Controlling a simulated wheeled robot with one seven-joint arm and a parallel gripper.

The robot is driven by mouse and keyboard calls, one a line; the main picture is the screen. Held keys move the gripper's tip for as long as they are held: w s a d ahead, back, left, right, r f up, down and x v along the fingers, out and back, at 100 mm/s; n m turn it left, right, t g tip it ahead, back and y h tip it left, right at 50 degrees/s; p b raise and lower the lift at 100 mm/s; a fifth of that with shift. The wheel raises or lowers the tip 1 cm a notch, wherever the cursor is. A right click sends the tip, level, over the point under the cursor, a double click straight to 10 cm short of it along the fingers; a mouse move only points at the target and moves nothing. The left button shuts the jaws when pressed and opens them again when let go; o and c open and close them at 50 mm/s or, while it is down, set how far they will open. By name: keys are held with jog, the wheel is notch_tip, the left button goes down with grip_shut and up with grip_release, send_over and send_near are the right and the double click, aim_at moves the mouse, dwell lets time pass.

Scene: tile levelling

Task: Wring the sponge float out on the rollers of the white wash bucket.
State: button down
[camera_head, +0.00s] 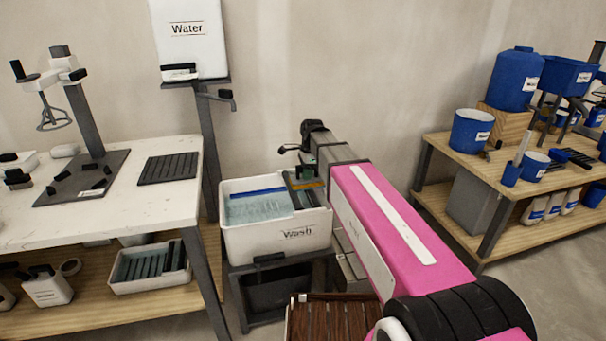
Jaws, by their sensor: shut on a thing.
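The white wash bucket (275,240), labelled "Wash", stands on a dark stand in the middle of the view. It holds pale, cloudy water, with a blue bar along its far rim. Dark rollers appear to lie across its right part, partly hidden. My gripper (303,168) is over the bucket's right side, shut on the sponge float (308,184). The float shows as a small dark piece with an orange-yellow strip. It is at the rollers, but I cannot tell whether it touches them. My arm hides part of the gripper and the bucket's right edge.
A white-topped table (130,215) with a mixer stand (85,120) is at the left. A white water tank (188,50) stands on a post behind. A wooden shelf (480,150) with blue buckets is at the right. A slatted wooden piece (330,318) is in front.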

jog(key=shift+d+r, duration=0.1)
jog(key=shift+r, duration=0.05)
jog(key=shift+r, duration=3.4)
jog(key=shift+d, duration=0.1)
